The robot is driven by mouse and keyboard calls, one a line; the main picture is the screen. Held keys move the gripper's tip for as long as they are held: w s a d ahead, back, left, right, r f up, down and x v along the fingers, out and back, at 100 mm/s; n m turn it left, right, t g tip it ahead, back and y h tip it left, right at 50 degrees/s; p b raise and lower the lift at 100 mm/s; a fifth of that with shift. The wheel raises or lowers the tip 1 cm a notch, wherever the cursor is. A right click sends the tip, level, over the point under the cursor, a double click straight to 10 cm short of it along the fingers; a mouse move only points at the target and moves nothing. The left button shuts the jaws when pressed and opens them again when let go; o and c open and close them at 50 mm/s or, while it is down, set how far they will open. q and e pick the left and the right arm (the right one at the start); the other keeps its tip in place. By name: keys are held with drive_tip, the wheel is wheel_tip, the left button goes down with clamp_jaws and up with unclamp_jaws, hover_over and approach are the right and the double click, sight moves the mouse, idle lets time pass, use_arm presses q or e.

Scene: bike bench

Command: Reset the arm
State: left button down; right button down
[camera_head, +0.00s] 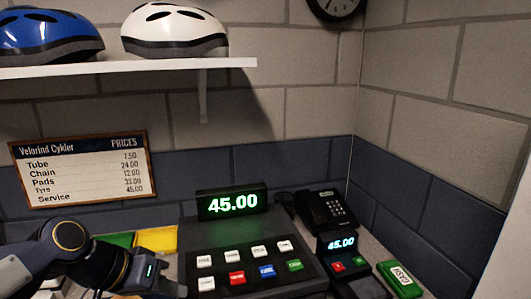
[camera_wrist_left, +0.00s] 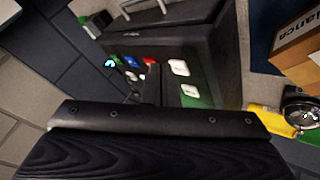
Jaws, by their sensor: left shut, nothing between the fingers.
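My left arm comes in from the lower left in the head view. Its dark gripper (camera_head: 172,286) is just left of the cash register (camera_head: 230,262), near the bottom edge. The gripper is shut and empty; in the left wrist view the dark fingers (camera_wrist_left: 153,84) show in front of the register's keys. I cannot tell whether they touch the register. My right gripper is in neither view.
The register's display (camera_head: 233,203) reads 45.00. A card terminal (camera_head: 342,248), a black phone (camera_head: 325,210) and a green CASH box (camera_head: 400,279) stand to its right. Yellow (camera_head: 157,239) and green items lie behind my left arm. A helmet shelf (camera_head: 130,67) hangs above.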

use_arm(q)
drive_tip(key=s+a+f+n+y, duration=0.1)
drive_tip(key=s+a+f+n, duration=0.1)
drive_tip(key=s+f, duration=0.3)
drive_tip(key=s+a+f+n+t+y, duration=0.1)
drive_tip(key=s+f+n+y, duration=0.1)
drive_tip(key=s+f, duration=0.4)
drive_tip(key=s, duration=0.5)
drive_tip(key=shift+a, duration=0.35)
drive_tip(key=shift+r, duration=0.1)
